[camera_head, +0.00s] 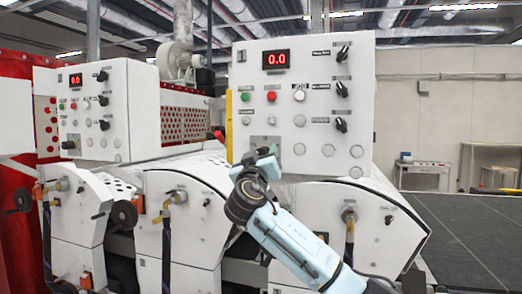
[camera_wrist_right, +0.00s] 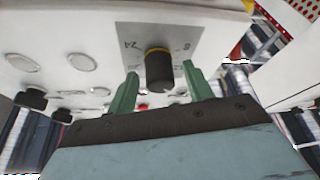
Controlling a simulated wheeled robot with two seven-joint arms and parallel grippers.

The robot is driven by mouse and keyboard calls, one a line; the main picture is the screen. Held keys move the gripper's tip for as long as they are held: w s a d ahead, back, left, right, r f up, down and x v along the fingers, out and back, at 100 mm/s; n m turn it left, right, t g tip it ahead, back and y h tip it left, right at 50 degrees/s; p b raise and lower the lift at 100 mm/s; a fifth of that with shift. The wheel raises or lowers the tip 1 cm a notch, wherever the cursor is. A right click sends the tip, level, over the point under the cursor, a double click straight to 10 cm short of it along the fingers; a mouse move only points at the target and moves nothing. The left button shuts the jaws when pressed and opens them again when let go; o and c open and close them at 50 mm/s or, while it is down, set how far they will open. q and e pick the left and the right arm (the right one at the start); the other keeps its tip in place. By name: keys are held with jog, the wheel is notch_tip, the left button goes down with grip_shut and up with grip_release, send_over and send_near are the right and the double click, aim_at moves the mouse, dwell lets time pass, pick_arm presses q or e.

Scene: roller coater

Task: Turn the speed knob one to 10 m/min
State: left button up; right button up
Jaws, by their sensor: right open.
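A white control panel (camera_head: 304,100) stands in the middle of the head view, its red display (camera_head: 276,59) reading 0.0. My right gripper (camera_head: 262,152) is at the panel's lower left edge, in front of a small grey plate. In the right wrist view a black knob (camera_wrist_right: 158,72) with a yellow rim sits on a grey scale plate (camera_wrist_right: 134,31) with printed numbers. The green fingers of my right gripper (camera_wrist_right: 159,76) are open, one on each side of the knob. I cannot tell whether they touch it. My left gripper is out of view.
More black knobs (camera_head: 342,89) and coloured buttons (camera_head: 271,96) are on the same panel. White roller housings (camera_head: 185,215) lie below.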

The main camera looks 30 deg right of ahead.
jog(key=shift+w, duration=0.1)
jog(key=shift+c, duration=0.4)
jog(key=c, duration=0.9)
jog(key=shift+n, duration=0.3)
jog(key=shift+n+t+y, duration=0.3)
jog(key=shift+n+y+b, duration=0.3)
jog(key=shift+n+b, duration=0.05)
jog(key=shift+n, duration=0.55)
jog(key=shift+d+r+n+t+y, duration=0.15)
jog(key=shift+n+y, duration=0.4)
jog(key=shift+n, duration=0.65)
jog(key=shift+a+f+n+t+y, duration=0.15)
jog(key=shift+n+y, duration=0.4)
jog(key=shift+n, duration=0.65)
jog(key=shift+d, duration=0.1)
